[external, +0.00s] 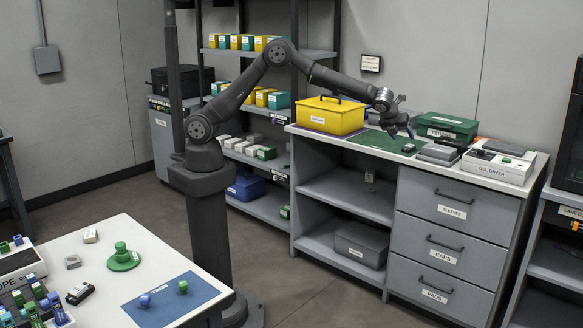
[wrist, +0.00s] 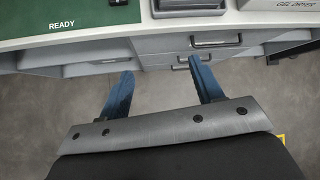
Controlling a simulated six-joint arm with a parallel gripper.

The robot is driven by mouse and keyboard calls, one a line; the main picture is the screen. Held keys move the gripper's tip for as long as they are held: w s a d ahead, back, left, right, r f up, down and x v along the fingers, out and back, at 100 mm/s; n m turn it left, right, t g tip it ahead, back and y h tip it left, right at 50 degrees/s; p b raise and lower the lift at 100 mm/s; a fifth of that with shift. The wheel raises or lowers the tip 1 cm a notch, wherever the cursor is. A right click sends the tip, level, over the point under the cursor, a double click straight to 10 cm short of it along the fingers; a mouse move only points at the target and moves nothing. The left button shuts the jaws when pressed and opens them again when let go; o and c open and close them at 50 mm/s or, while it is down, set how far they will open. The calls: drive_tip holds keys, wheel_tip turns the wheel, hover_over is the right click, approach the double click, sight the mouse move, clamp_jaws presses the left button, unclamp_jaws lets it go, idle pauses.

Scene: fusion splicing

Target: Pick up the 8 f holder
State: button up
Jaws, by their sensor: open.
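A small dark piece also shows at the top edge of the wrist view (wrist: 118,2), mostly cut off, on the mat marked READY (wrist: 95,18). My gripper (external: 407,118) is by the counter near this piece. In the wrist view its blue fingers (wrist: 162,72) are apart with nothing between them, seen against the counter front and floor.
A yellow box (external: 330,115) stands left of the mat. A green case (external: 446,127), a grey box (external: 438,152) and the gel dryer (external: 497,164) crowd the right. Drawers (external: 452,212) are below. A front-left table (external: 120,280) holds several small coloured pieces.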

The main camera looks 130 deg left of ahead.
drive_tip(key=m+g, duration=0.1)
drive_tip(key=m, duration=0.1)
approach(409, 145)
drive_tip(key=f, duration=0.3)
drive_tip(key=shift+s+a+y, duration=0.1)
drive_tip(key=shift+a+y, duration=0.3)
drive_tip(key=shift+w+x, duration=0.15)
drive_tip(key=shift+x, duration=1.3)
drive_tip(key=shift+w+x, duration=0.1)
drive_tip(key=shift+x, duration=1.35)
drive_tip(key=shift+a+r, duration=0.2)
drive_tip(key=c, duration=1.1)
